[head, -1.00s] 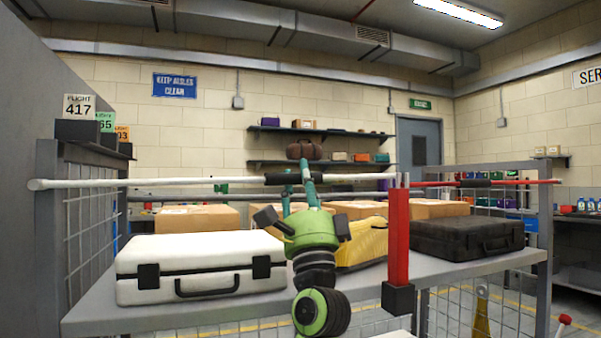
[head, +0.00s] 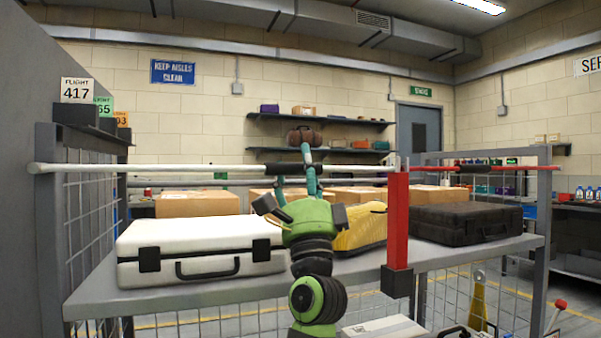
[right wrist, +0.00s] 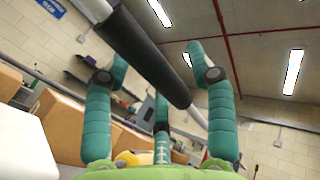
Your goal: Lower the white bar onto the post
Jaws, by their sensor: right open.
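The white bar (head: 150,169) runs level across the head view, from the left fence post to the top of the red post (head: 398,225). Its right end is at the small grey fork (head: 393,160) on the post; I cannot tell whether it rests in it. My right gripper (head: 305,190) is open below the bar's black grip section. In the right wrist view the black grip (right wrist: 150,50) crosses diagonally between the spread teal fingers of my right gripper (right wrist: 160,80), apparently not clamped. My left gripper is not in view.
A white case (head: 200,245), a yellow bag (head: 365,235) and a black case (head: 465,222) lie on the grey table behind the bar. Cardboard boxes (head: 198,203) stand behind them. A red bar (head: 500,168) extends right of the post.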

